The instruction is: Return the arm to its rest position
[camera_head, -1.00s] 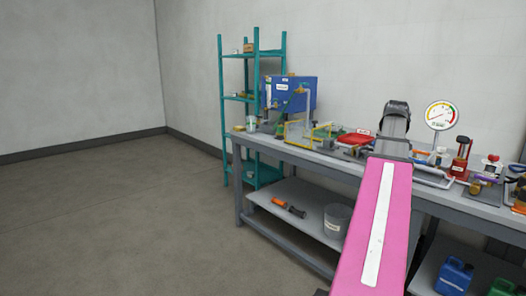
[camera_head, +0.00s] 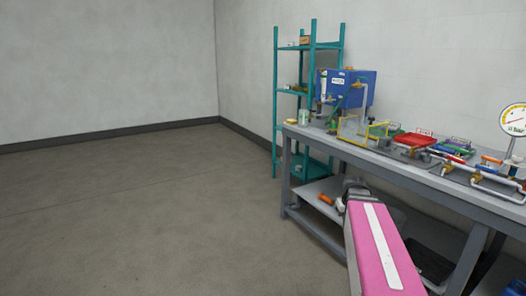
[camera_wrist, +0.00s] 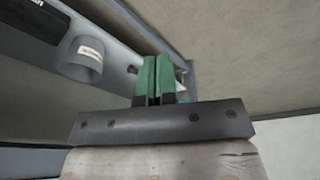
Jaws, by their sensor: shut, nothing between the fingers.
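My pink arm with its white stripe reaches in from the bottom right of the head view, in front of the workbench (camera_head: 455,190). Its dark far end stands low, before the bench's lower shelf. The gripper fingers cannot be made out there. In the wrist view my gripper (camera_wrist: 157,62) shows two green fingers side by side, shut with nothing held between them. Beyond them are a shelf surface, a table leg and bare floor.
A teal shelf rack (camera_head: 276,100) stands behind the bench's left end. The bench top carries a blue box (camera_head: 358,88), a red tray (camera_head: 414,140), pipework and a gauge (camera_head: 514,119). A grey bucket (camera_wrist: 80,62) is left of the fingers. Floor at left is clear.

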